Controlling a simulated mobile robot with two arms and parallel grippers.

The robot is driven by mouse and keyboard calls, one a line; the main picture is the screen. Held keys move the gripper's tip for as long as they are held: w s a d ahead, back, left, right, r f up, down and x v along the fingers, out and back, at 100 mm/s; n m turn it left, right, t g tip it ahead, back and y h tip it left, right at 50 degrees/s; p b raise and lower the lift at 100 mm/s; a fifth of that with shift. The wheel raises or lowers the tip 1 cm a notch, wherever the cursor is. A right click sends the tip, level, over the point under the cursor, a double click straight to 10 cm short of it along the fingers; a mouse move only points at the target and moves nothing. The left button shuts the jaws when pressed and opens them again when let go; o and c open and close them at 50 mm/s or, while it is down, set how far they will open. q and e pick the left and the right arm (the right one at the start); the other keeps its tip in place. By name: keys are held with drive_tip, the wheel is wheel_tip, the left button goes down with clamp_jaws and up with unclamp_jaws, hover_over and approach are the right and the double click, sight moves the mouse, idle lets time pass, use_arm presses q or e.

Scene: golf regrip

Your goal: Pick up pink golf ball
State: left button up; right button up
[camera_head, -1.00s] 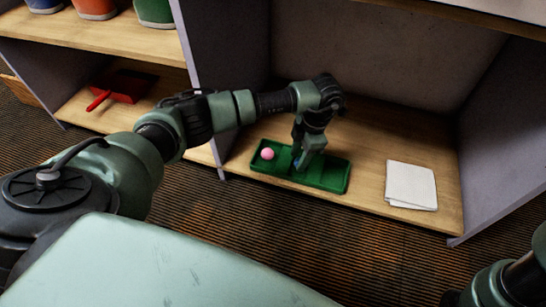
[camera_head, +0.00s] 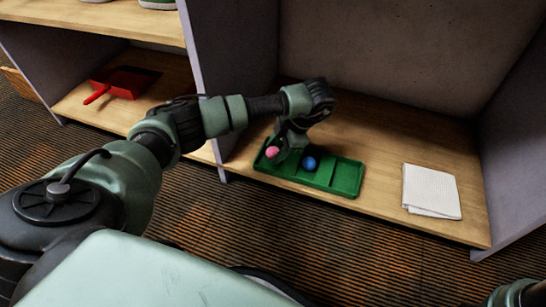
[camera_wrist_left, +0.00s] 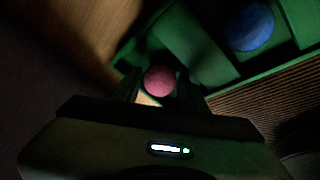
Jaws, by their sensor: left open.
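The pink golf ball (camera_head: 272,152) sits in the left compartment of the green tray (camera_head: 345,178) on the shelf. A blue ball (camera_head: 310,163) sits in the middle compartment. My left gripper (camera_head: 279,155) is low over the left compartment, at the pink ball. In the left wrist view the pink ball (camera_wrist_left: 159,81) lies between the open fingers of my left gripper (camera_wrist_left: 163,90); I cannot tell whether they touch it. The blue ball (camera_wrist_left: 251,26) shows there at upper right. My right gripper is not in view; only a piece of that arm shows at lower right.
A folded white cloth (camera_head: 431,190) lies to the right of the tray on the wooden shelf (camera_head: 385,150). Grey side panels bound this bay. A red dustpan (camera_head: 125,84) lies in the bay to the left. The tray's right compartment looks empty.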

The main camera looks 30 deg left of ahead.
use_arm(q)
clamp_jaws()
drive_tip(key=shift+r, duration=0.15)
